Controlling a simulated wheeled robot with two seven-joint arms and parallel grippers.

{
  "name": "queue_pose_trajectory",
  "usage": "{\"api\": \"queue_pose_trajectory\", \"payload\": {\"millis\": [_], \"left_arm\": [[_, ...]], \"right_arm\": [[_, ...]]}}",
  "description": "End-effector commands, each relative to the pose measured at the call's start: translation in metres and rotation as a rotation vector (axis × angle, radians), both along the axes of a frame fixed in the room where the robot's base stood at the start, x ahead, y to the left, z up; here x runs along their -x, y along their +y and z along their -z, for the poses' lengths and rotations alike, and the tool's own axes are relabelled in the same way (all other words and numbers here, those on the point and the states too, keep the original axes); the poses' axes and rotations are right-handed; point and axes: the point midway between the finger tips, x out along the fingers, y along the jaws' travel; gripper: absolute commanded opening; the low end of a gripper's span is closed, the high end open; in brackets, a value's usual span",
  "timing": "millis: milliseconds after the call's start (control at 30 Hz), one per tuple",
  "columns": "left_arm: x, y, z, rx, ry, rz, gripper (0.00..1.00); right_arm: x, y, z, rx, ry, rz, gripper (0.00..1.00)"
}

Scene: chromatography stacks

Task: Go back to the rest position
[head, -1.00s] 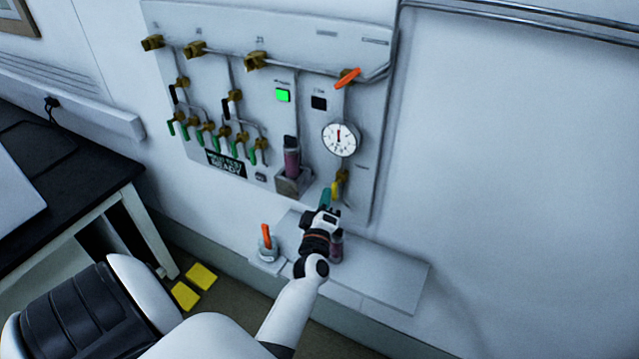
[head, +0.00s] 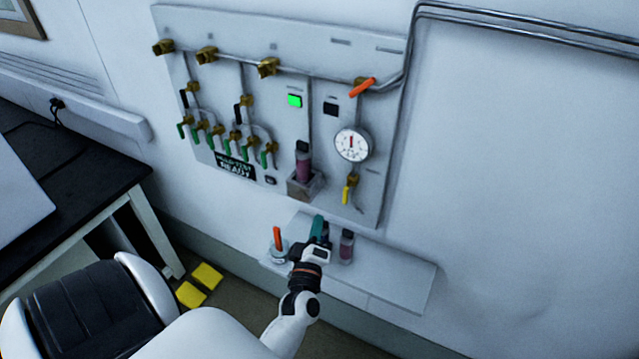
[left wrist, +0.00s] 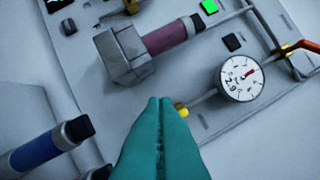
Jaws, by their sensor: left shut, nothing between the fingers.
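My left gripper (head: 319,229) is shut and empty, its teal fingers held together above the small wall shelf (head: 400,277). In the left wrist view its closed fingers (left wrist: 160,125) point toward the panel, near the yellow-handled valve. In the head view, the gripper is below the panel and to the left of a dark-capped vial (head: 346,246) on the shelf. My right gripper is in neither view.
The wall panel (head: 385,185) carries valves, a gauge (head: 352,145), a lit green button (head: 294,101) and a holder (head: 304,187) with a capped pink vial (head: 303,163). An orange-handled item (head: 277,238) stands on the shelf. A dark-topped table (head: 100,170) is at left.

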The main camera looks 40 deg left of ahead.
Motion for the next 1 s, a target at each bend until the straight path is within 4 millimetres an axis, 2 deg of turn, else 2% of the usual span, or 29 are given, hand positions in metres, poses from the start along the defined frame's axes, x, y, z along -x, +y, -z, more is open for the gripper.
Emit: {"api": "queue_pose_trajectory", "payload": {"millis": [333, 633, 700, 767, 867, 967, 1000], "left_arm": [[0.003, -0.002, 0.0, -0.001, -0.001, 0.0, 0.0], [0.003, -0.002, 0.0, -0.001, 0.0, 0.0, 0.0], [0.002, -0.004, 0.006, -0.005, 0.017, 0.009, 0.0], [0.0, -0.01, 0.02, -0.016, 0.054, 0.028, 0.0], [-0.003, -0.03, 0.065, -0.052, 0.173, 0.097, 0.0], [0.001, -0.059, 0.131, -0.113, 0.351, 0.202, 0.0], [0.006, -0.071, 0.16, -0.143, 0.428, 0.251, 0.0]], "right_arm": [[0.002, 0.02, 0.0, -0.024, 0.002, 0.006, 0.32], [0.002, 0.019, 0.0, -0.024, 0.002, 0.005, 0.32], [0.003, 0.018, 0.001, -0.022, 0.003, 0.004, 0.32], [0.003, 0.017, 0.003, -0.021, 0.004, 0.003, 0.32], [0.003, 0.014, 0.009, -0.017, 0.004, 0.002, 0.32], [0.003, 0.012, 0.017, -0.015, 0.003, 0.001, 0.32], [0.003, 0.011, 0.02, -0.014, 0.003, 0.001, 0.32]]}}
